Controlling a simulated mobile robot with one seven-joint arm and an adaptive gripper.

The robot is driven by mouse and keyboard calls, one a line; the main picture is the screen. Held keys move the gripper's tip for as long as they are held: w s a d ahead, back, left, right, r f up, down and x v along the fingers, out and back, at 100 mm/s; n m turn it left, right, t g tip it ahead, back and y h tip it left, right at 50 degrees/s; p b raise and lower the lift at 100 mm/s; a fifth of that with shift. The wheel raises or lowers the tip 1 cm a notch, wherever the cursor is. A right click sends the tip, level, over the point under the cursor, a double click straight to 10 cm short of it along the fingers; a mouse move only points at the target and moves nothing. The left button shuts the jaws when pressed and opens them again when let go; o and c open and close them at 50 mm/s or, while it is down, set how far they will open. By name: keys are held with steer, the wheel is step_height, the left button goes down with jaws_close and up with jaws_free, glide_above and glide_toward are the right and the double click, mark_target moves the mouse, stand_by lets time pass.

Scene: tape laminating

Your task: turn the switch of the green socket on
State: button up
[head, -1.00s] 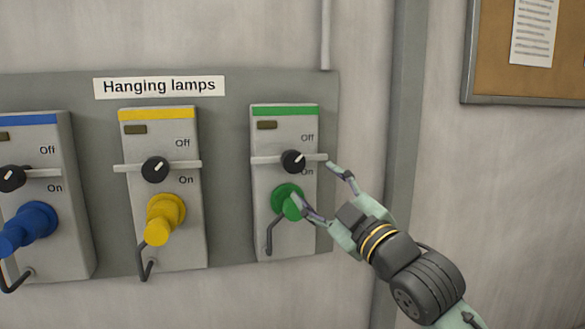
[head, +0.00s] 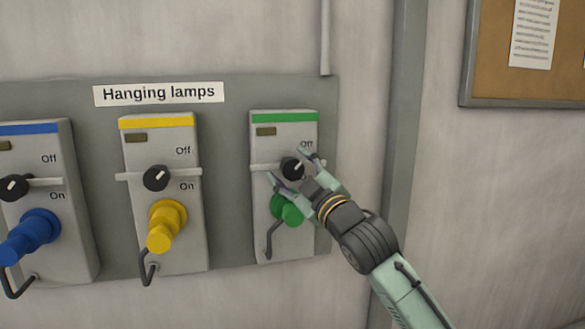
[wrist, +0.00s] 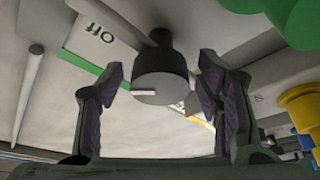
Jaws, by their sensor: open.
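The green socket (head: 285,118) is a grey box with a green stripe and a green plug (head: 287,211) on the right of the panel. Its switch is a black round knob (head: 291,168) with a white mark, between the Off and On labels; the mark points up right, toward Off. My gripper (head: 293,166) is open at the knob, one finger on each side of it. In the wrist view the knob (wrist: 159,80) stands between the two open fingers, with a gap on both sides. The On label is hidden behind my gripper.
The yellow socket (head: 158,123) and the blue socket (head: 28,129) stand to the left, with their plugs jutting out. A horizontal bar crosses behind each knob. A vertical grey post (head: 398,130) and a notice board (head: 530,60) are on the right.

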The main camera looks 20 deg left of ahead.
steer(key=shift+c, duration=0.6)
jaws_close()
